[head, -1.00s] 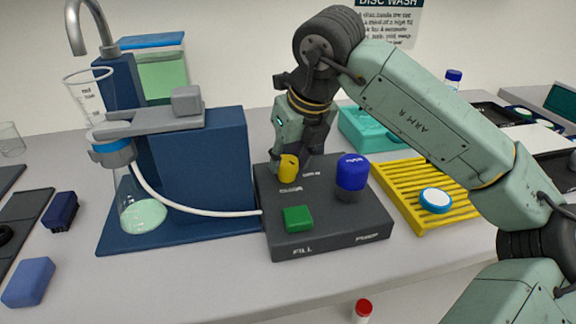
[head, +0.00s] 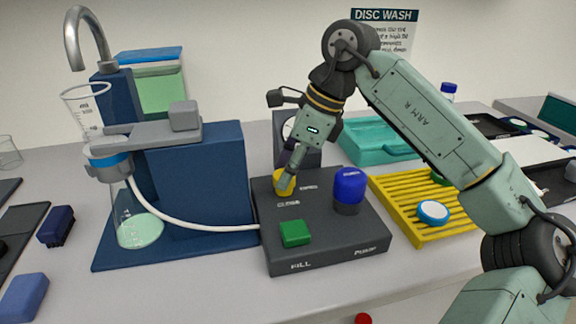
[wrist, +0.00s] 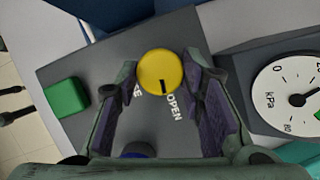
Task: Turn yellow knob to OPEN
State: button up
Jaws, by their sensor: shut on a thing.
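The yellow knob (head: 280,184) sits at the back left of the dark control panel (head: 340,235). In the wrist view the knob (wrist: 158,70) is between the two fingers of my gripper (wrist: 160,78). Its black pointer mark faces down in that view, between the partly hidden CLOSE label (wrist: 137,92) and the OPEN label (wrist: 174,107), closer to OPEN. In the head view my gripper (head: 287,178) reaches down at a tilt, shut on the knob and partly covering it.
A blue knob (head: 349,186) and a green button (head: 295,233) are on the same panel. A kPa gauge (wrist: 298,98) stands beside it. A white hose (head: 195,212) runs from the flask (head: 135,215) to the panel. A yellow rack (head: 400,200) is at right.

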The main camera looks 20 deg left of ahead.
jog(key=shift+n+g, duration=0.3)
jog(key=shift+n, duration=0.4)
jog(key=o, duration=1.1)
jog(key=shift+o, duration=0.2)
jog(key=v, duration=1.2)
jog(key=shift+w+a, duration=0.1)
jog(key=shift+a, duration=0.05)
